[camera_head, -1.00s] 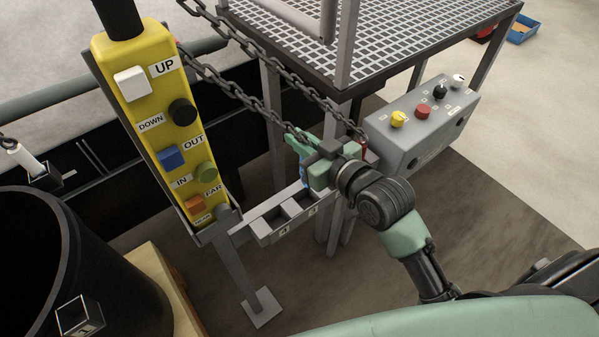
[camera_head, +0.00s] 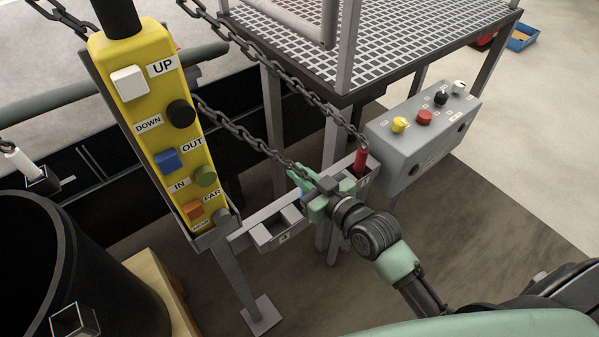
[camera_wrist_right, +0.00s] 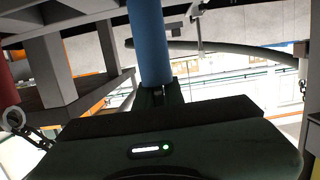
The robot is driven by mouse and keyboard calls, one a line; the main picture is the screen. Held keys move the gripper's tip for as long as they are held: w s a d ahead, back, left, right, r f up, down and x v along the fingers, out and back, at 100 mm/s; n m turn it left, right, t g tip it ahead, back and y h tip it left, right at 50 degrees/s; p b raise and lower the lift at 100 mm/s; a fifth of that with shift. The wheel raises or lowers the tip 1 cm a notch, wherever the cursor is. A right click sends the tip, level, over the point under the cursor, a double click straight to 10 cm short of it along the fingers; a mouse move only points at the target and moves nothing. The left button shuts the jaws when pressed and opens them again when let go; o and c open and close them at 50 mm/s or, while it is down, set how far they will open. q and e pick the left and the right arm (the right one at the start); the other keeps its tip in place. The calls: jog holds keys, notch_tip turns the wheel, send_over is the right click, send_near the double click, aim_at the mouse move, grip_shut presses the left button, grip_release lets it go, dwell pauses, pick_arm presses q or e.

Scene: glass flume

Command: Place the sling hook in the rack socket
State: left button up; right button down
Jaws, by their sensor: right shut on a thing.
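The rack (camera_head: 240,241) is a grey bar with square open sockets, next to the yellow pendant. My right gripper (camera_head: 308,194) is shut on the blue sling hook (camera_head: 303,193), just over the rack between these two. Its chain rises to the upper left. In the right wrist view the blue grip (camera_wrist_right: 150,45) stands between the jaws; its lower end is hidden. My left gripper is out of view.
A yellow pendant (camera_head: 160,130) with buttons stands left of the rack.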

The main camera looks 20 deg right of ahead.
jog(key=c, duration=1.5)
grip_release()
jog(key=shift+f, duration=0.1)
jog(key=shift+r, duration=0.2)
jog(key=shift+b+v, duration=0.4)
jog(key=shift+v, duration=5.6)
